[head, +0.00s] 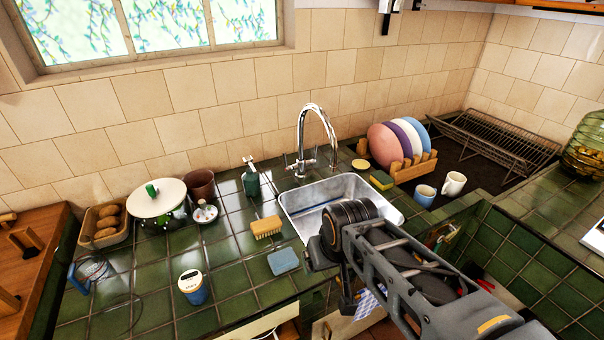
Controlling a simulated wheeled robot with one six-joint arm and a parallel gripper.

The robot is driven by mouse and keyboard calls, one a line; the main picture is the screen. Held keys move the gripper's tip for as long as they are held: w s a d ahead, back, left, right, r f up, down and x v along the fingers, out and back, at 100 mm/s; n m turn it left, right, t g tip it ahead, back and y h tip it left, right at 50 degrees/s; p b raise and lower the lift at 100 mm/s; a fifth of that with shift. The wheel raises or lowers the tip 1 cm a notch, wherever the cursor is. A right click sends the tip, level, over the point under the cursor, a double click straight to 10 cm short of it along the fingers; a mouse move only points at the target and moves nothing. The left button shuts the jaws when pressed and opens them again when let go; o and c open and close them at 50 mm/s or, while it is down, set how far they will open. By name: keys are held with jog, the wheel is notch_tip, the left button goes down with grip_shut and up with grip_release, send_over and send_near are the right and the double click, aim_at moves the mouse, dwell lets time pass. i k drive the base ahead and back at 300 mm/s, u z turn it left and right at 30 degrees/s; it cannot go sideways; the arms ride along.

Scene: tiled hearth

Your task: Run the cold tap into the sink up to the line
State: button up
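The chrome tap (317,131) has a tall curved spout and stands behind the sink. Small levers show at its base (301,165); which one is cold I cannot tell. No stream shows below the spout. The steel sink (291,199) is set in the green tiled counter. A thin blue line (318,208) runs along its inner back wall. My arm covers the sink's front and right part, so the floor and any water there are hard to judge. My gripper (348,300) seems to hang low in front of the counter; its fingers are not clear.
A wooden brush (266,227) and blue cloth (283,261) lie left of the sink. A green bottle (251,181) stands behind them. Right are a sponge (381,180), plate rack (412,168), blue cup (425,195) and white mug (453,184). A blue-white tub (193,287) stands front left.

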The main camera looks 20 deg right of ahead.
aim_at(313, 161)
jog(key=z, duration=0.5)
jog(key=k, duration=0.5)
jog(key=z, duration=2.05)
jog(key=i, duration=1.3)
jog(key=u, duration=2.85)
jog(key=i, duration=0.5)
jog(key=u, duration=0.05)
